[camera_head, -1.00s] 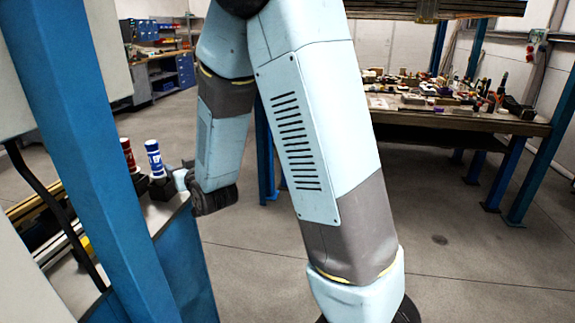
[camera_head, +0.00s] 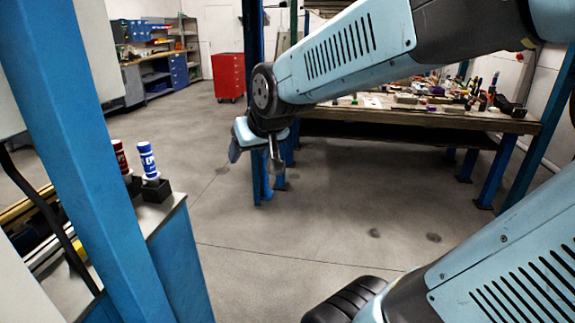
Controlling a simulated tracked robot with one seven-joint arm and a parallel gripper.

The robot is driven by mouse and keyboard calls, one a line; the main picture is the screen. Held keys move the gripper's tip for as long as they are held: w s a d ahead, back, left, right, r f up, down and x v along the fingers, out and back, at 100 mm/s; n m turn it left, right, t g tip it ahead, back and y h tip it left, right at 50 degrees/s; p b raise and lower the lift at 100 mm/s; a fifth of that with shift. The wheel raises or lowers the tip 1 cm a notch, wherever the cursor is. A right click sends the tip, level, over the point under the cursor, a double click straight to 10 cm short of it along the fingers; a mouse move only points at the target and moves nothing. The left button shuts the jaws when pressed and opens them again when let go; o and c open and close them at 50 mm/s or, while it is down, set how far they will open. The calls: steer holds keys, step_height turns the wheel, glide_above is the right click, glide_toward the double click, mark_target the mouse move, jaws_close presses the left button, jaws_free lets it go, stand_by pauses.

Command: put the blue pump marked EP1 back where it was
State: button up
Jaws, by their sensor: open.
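The blue pump (camera_head: 147,160) is a small blue cylinder with white bands and a white marking too small to read with certainty. It stands nearly upright in a black block-shaped holder (camera_head: 156,190) on the end of a bench at the left. My gripper (camera_head: 254,162) is open and empty, pointing down over the floor, to the right of the pump and well apart from it. The pump's lower end is hidden in the holder.
The bench end (camera_head: 160,215) is narrow. A cluttered workbench (camera_head: 420,117) stands at the back right, a red cabinet (camera_head: 229,77) further back. Open floor lies between.

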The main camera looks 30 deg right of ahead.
steer(key=s+d+r+g+h, duration=0.1)
steer(key=s+d+g, duration=0.1)
steer(key=s, duration=1)
steer(key=shift+d+r+m+g, duration=0.15)
steer(key=shift+d+m+g, duration=0.15)
steer(key=shift+d+g, duration=0.1)
steer(key=shift+s, duration=0.1)
steer(key=shift+c, duration=0.4)
